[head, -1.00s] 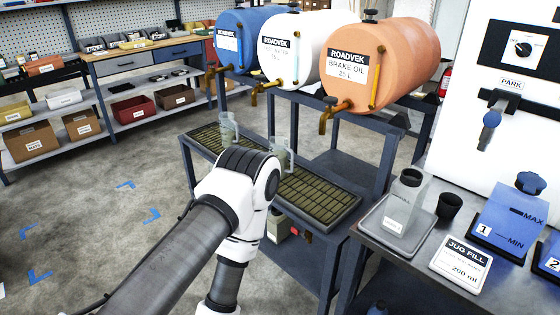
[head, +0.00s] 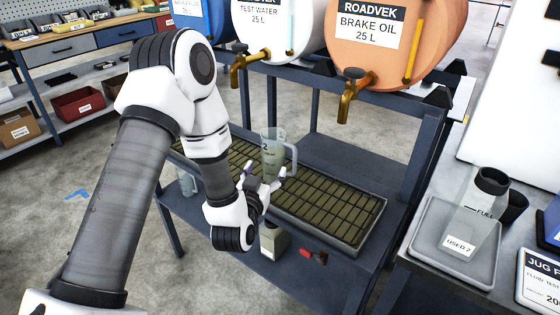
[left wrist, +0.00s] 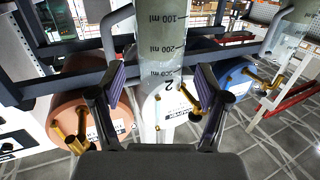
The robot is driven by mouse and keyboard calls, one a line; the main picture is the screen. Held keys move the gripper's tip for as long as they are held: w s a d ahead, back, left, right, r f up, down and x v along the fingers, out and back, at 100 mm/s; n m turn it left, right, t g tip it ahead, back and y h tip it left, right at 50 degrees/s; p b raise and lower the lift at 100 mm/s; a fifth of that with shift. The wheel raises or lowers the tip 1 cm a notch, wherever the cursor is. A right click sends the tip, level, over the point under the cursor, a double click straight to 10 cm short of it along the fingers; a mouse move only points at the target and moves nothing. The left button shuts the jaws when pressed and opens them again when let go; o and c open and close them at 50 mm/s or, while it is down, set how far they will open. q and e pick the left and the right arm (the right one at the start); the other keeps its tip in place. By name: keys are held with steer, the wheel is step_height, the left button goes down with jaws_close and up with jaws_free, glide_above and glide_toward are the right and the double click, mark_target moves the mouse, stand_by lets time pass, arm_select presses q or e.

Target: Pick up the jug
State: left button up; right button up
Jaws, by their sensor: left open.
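A clear jug (head: 272,148) with a handle on its right and a "2" on its side stands upright on the grated tray (head: 340,215). My left gripper (head: 264,178) is low in front of it, with open fingers. In the left wrist view the jug (left wrist: 162,50), with its ml scale, shows between the two purple finger pads (left wrist: 160,95). The pads look apart from its wall, but I cannot tell how deep it sits between them. My right gripper is not in view.
Taps (head: 348,92) of the orange brake oil drum (head: 385,38) and the white test water drum (head: 280,30) overhang the tray. My left arm hides the tray's far left. A used bottle (head: 475,215) stands on a scale-like plate at right. The tray's right part is clear.

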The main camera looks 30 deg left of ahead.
mark_target(271, 152)
arm_select(q)
steer(key=r, duration=0.1)
steer(key=w+r, duration=0.1)
steer(key=shift+r+t+y, duration=0.3)
steer(key=shift+r+t, duration=0.05)
steer(key=shift+t, duration=0.05)
steer(key=x, duration=0.7)
steer(key=shift+a+f+p, duration=0.15)
steer(key=shift+f+p, duration=0.05)
steer(key=shift+p, duration=0.2)
steer(key=c, duration=0.9)
